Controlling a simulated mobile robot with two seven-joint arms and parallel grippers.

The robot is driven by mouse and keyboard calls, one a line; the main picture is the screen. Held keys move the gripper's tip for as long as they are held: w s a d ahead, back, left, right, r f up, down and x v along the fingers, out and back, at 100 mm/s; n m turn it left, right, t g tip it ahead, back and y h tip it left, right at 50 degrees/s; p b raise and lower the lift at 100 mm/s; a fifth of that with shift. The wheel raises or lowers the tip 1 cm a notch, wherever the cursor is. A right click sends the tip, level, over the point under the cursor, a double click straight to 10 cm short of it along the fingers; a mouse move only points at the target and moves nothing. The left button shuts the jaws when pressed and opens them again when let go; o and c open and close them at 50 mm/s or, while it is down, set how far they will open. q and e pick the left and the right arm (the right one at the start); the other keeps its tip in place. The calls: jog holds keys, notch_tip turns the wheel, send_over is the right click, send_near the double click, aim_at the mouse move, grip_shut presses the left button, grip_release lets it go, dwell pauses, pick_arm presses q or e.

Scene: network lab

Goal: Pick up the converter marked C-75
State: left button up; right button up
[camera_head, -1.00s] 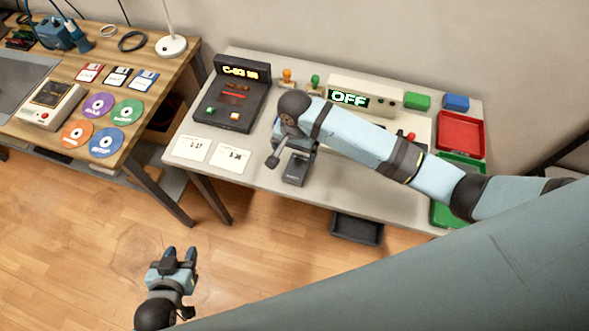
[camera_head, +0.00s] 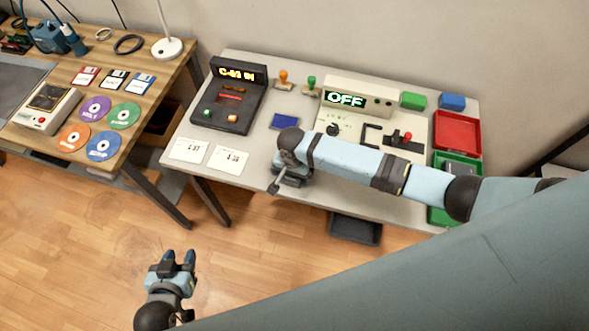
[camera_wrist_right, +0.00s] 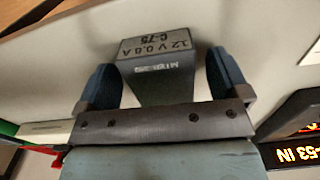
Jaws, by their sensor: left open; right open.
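The converter marked C-75 (camera_wrist_right: 158,82) is a dark grey box in the right wrist view, with its label "12 V 0.8 A C-75" upside down. My right gripper (camera_wrist_right: 164,75) is open, with one blue finger on each side of it and gaps visible. In the head view my right gripper (camera_head: 290,176) is low over the front of the light table, and the arm largely hides the converter. My left gripper (camera_head: 179,257) is open and empty over the wooden floor, away from the tables.
A dark console (camera_head: 230,97) with a lit display stands at the table's back left. Two white cards (camera_head: 208,154) lie in front of it. A blue-topped item (camera_head: 284,121) lies behind my right gripper.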

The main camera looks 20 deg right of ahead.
jog(key=shift+c, duration=0.2)
jog(key=c, duration=1.1)
jog(key=shift+r, duration=0.2)
